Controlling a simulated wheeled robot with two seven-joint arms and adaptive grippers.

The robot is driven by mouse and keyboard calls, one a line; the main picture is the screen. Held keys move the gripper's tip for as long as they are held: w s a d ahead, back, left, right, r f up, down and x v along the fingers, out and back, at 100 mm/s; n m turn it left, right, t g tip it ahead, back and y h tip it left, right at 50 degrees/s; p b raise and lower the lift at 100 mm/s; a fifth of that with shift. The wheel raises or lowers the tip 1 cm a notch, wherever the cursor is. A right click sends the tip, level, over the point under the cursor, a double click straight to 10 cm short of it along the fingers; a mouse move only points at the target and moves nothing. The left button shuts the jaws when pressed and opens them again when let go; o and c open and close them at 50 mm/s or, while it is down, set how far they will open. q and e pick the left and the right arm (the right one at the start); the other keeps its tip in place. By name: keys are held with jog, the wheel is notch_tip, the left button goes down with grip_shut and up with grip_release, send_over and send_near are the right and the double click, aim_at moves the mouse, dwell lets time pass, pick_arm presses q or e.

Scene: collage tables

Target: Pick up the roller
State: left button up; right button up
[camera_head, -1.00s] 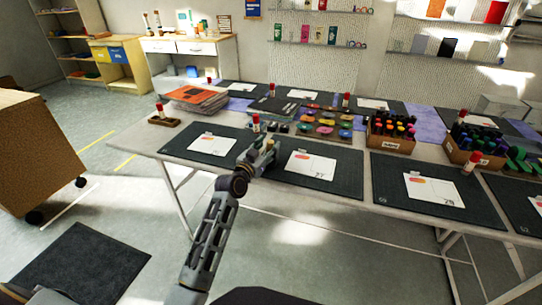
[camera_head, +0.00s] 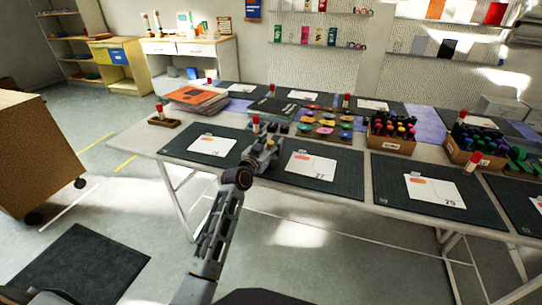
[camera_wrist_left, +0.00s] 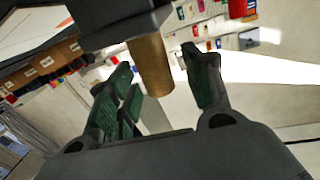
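My left gripper (camera_head: 266,149) is over the front edge of the table, between two dark mats. In the left wrist view the gripper (camera_wrist_left: 160,82) is open, with its dark green finger pads apart. A tan, wood-like cylinder (camera_wrist_left: 152,70), seemingly the roller's handle, shows between the fingers. It joins a black part (camera_wrist_left: 118,18) at the top of that view. A gap shows between the cylinder and the right finger; contact on the left side is unclear. In the head view the gripper hides most of the roller. My right gripper is not in view.
A red-capped glue stick (camera_head: 256,124) stands just behind the gripper. Dark mats with white cards (camera_head: 310,166) lie along the table front. Paint pots (camera_head: 325,124) and a marker box (camera_head: 390,136) stand farther back. A paper stack (camera_head: 197,98) lies at the left.

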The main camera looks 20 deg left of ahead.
pick_arm(q)
grip_shut()
jog(key=shift+r, duration=0.15)
dwell(0.4)
jog(key=shift+r, duration=0.3)
notch_tip(320, 180, up, 7)
jog(key=shift+r+p, duration=0.2)
jog(key=shift+p, duration=0.85)
jog(key=shift+r, duration=0.95)
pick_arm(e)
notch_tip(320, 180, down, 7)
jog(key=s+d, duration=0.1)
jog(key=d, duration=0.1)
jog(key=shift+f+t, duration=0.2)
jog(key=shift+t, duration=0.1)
